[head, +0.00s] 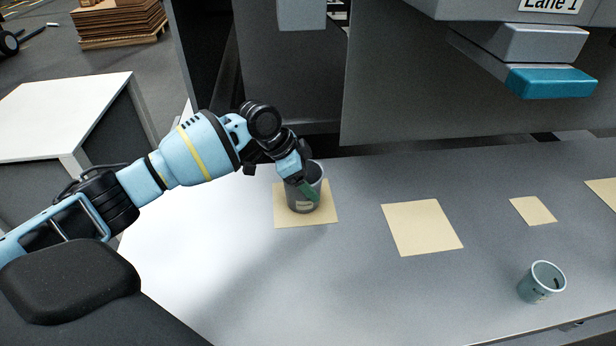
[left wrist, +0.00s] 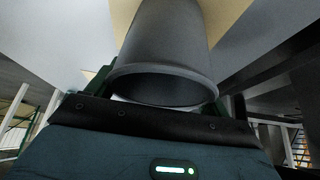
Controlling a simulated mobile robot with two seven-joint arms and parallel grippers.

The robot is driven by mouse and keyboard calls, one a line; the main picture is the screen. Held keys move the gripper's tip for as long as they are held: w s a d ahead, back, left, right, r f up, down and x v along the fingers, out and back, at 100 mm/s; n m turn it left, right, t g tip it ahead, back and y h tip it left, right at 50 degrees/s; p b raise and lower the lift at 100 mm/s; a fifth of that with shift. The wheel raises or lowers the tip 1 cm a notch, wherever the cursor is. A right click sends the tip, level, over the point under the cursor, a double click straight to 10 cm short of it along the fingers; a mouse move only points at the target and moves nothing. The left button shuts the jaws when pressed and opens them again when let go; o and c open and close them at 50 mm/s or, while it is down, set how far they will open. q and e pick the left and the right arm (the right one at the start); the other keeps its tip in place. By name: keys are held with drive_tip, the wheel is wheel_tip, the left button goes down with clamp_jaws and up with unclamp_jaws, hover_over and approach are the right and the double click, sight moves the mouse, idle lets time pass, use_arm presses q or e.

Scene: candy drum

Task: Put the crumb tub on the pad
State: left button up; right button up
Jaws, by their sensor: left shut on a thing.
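A grey tub (head: 307,200) is in the grip of my left gripper (head: 303,184) over the leftmost tan pad (head: 284,217) on the counter. It looks upright and is on the pad or just above it; I cannot tell which. My left gripper's green fingers are shut on it near the rim. In the left wrist view, the tub (left wrist: 165,45) fills the upper middle, its rim towards the camera, between the green fingers (left wrist: 160,88). Part of the pad (left wrist: 122,14) shows beyond it. My right gripper is not in view.
More tan pads, one in the middle (head: 422,228), a smaller one (head: 533,210) and one at the right edge (head: 604,192), are bare. A pale blue-grey cup (head: 541,283) stands at the front right. A teal-fronted block (head: 551,82) overhangs the back right. The counter between is clear.

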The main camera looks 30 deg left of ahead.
use_arm(q)
drive_tip(key=o, duration=0.9)
drive_tip(key=shift+f, duration=0.1)
drive_tip(key=shift+o, duration=0.2)
drive_tip(key=p+v, duration=0.1)
drive_tip(key=v, duration=1.1)
